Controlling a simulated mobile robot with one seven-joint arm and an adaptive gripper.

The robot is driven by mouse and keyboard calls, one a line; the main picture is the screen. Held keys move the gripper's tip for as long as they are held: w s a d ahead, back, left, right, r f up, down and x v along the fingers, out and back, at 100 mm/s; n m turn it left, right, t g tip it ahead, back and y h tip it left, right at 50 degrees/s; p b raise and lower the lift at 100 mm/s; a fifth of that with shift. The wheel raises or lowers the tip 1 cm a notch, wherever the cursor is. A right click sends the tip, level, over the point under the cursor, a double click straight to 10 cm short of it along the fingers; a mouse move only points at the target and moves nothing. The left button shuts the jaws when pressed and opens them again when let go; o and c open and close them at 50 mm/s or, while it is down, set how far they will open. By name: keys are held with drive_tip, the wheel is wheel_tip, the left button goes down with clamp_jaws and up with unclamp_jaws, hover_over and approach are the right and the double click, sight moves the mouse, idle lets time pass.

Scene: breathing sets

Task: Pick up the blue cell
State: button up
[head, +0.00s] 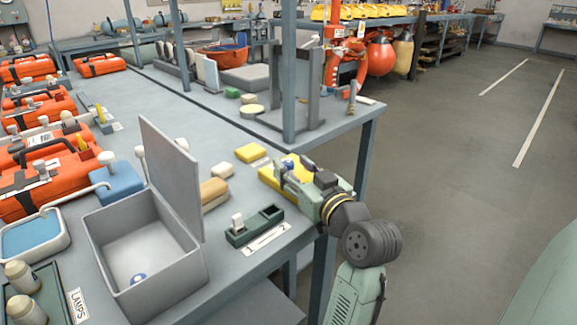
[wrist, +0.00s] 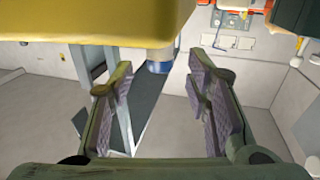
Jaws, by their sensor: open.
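My gripper (head: 288,174) is open at the right front edge of the bench, over a yellow block (head: 270,180). In the head view a small blue piece (head: 289,163), which looks like the blue cell, shows at the fingertips, partly hidden by the gripper. In the wrist view my open fingers (wrist: 162,88) stand either side of a gap. A blue cylinder (wrist: 159,67) with a paler upper part shows beyond that gap, beside the large yellow block (wrist: 90,22). I cannot tell whether the fingers reach around it; nothing is gripped.
A dark green tray (head: 242,236) with a pale cell-like piece stands left of my gripper. A grey bin (head: 100,235) with its lid raised holds a small blue-and-white round item (head: 138,279). Yellow and tan blocks lie nearby. A shelf post (head: 289,75) rises behind.

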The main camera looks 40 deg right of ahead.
drive_tip(key=shift+w, duration=0.1)
clamp_jaws()
idle(0.6)
